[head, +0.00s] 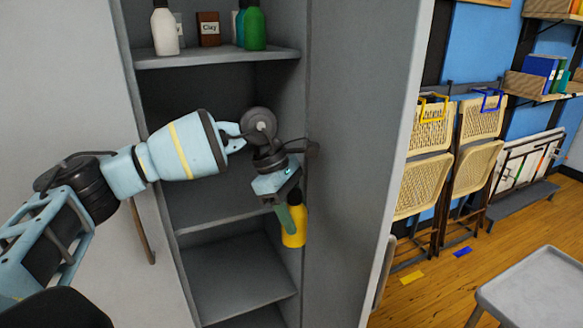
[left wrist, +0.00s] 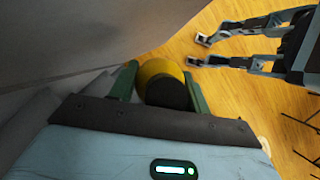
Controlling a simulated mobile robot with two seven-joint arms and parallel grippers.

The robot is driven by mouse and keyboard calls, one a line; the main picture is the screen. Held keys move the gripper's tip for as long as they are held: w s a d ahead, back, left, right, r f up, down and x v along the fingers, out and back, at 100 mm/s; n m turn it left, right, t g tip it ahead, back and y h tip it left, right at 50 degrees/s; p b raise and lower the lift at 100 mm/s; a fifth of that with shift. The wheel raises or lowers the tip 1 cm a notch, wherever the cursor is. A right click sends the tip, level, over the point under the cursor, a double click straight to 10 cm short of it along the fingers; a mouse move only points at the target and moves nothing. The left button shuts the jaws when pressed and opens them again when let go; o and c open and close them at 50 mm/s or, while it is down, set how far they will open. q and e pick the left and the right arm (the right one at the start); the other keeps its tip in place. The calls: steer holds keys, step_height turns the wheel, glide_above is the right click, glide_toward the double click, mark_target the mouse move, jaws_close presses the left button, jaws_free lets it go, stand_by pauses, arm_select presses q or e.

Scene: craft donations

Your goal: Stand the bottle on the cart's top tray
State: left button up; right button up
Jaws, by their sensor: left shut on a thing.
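The yellow bottle (head: 296,228) is in my left gripper (head: 287,219), in front of the open cabinet's right side. In the left wrist view the bottle (left wrist: 157,70) shows yellow with a dark cap between the two green fingers (left wrist: 158,84). The gripper is shut on it. My right gripper (left wrist: 198,50) shows in the left wrist view, with its fingers apart and nothing between them; it is out of the head view. A grey tray top (head: 540,285), apparently the cart's, is partly visible at the lower right, with its visible part bare.
The cabinet's upper shelf (head: 215,58) holds several bottles and a brown Clay box (head: 208,29). The open right cabinet door (head: 365,130) stands between my left arm and the tray. Folding chairs (head: 425,180) hang behind. Wooden floor (head: 425,300) is mostly clear.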

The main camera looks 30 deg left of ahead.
arm_select(q)
steer(key=s+d+f+m+g+y, duration=0.1)
steer(key=s+f+m, duration=0.4)
steer(key=f, duration=0.3)
steer(key=s+d+f+m+g+y, duration=0.1)
steer(key=s+f+m+g+y, duration=0.1)
steer(key=s+f+m, duration=0.3)
steer(key=s+d+f+m+g+y, duration=0.1)
steer(key=s+f+m+g, duration=0.1)
steer(key=s+f+m, duration=0.3)
step_height(320, 180, down, 7)
steer(key=m, duration=0.3)
steer(key=shift+d+m+y, duration=0.25)
steer(key=shift+m+y, duration=0.05)
steer(key=shift+y, duration=0.1)
